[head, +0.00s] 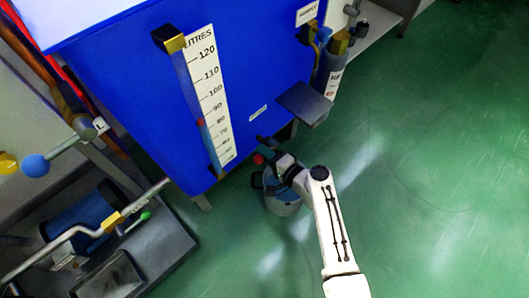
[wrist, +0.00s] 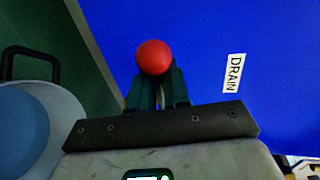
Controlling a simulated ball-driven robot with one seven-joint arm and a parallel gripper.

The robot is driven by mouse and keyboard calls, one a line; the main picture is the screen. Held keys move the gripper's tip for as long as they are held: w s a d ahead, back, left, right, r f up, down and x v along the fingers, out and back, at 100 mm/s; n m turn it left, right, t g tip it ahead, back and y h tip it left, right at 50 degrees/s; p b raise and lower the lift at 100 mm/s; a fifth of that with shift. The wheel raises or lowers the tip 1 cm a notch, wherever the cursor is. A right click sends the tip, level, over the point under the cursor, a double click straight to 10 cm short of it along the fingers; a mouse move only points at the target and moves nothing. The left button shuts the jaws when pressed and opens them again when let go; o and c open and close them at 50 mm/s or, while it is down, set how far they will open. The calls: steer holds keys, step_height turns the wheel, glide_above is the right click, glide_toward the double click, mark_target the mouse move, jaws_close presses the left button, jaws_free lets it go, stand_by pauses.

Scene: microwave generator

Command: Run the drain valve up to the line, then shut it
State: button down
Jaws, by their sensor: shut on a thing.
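The drain valve's red ball knob (head: 258,159) is at the lower front of the blue tank (head: 140,80). In the wrist view, the knob (wrist: 153,57) stands just beyond my fingertips, beside the white DRAIN label (wrist: 234,73). My gripper (wrist: 157,92) is shut on the valve handle below the knob; the fingers hide most of the handle. A white LITRES scale (head: 212,95) runs down the tank, with a sight tube (head: 189,88) along its left edge. A small red mark (head: 201,122) sits near the 80. The liquid level and any flow from the outlet cannot be made out.
A pale blue bucket (head: 283,205) stands on the green floor under the drain, partly behind my arm; its black handle shows in the wrist view (wrist: 30,62). A dark plate (head: 304,103) juts from the tank. Pipes and a bench (head: 165,245) are at left. The right floor is clear.

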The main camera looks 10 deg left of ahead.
stand_by(0.3)
steer(key=shift+r+m+g+p, duration=0.35)
steer(key=shift+m+p, duration=0.1)
steer(key=shift+m, duration=0.15)
steer(key=shift+r+m+y, duration=0.15)
steer(key=shift+m+y, duration=0.15)
steer(key=shift+m, duration=0.2)
steer(key=c, duration=1.3)
jaws_free()
steer(key=shift+r, duration=0.1)
steer(key=p+v, duration=0.4)
steer(key=v, duration=0.6)
steer(key=shift+s+d, duration=0.25)
steer(key=shift+s, duration=0.05)
